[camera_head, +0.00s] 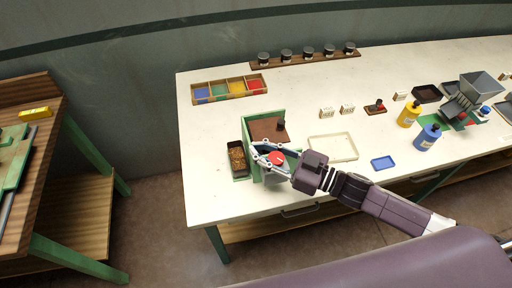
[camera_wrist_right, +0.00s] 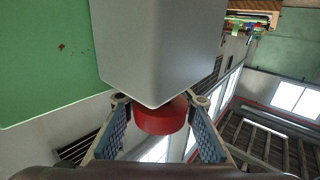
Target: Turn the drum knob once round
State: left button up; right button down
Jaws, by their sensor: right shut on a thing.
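The drum sorter has a green frame (camera_head: 249,130) and stands at the left front of the white table. Its red knob (camera_head: 276,158) shows between the fingers of my right gripper (camera_head: 262,157). In the right wrist view the knob (camera_wrist_right: 160,118) is a short red cylinder under a grey block-shaped body (camera_wrist_right: 158,45). The fingertips of my right gripper (camera_wrist_right: 160,101) close on it from both sides. A green panel (camera_wrist_right: 45,60) is at the left of that view. The drum itself is mostly hidden by the gripper. My left gripper is not in view.
A dark bin of brown bits (camera_head: 237,158) stands left of the sorter. A cream tray (camera_head: 333,148) and a blue tray (camera_head: 384,163) lie to the right. A divided colour tray (camera_head: 229,90) and a rack of several jars (camera_head: 305,57) stand behind.

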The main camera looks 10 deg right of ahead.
aim_at(280, 164)
jog(key=m+t+h+p, duration=0.1)
jog(key=m+h, duration=0.1)
jog(key=w+d+m+t+h+p, duration=0.1)
jog(key=t+h, duration=0.1)
jog(key=d+m+t+h+p, duration=0.1)
jog(key=m+t+h, duration=0.1)
jog(key=h, duration=0.1)
jog(key=shift+w+m, duration=0.2)
jog(key=shift+m, duration=0.1)
jog(key=shift+w+d+m+t+h, duration=0.1)
jog(key=shift+d+m+t+h, duration=0.15)
jog(key=shift+m+h, duration=0.3)
jog(key=shift+w+d+m+t+h, duration=0.15)
jog(key=shift+m+t+h, duration=0.15)
jog(key=shift+h, duration=0.45)
jog(key=shift+s, duration=0.1)
jog(key=c, duration=1.8)
grip_release()
jog(key=v, duration=1.2)
jog(key=shift+s, duration=0.1)
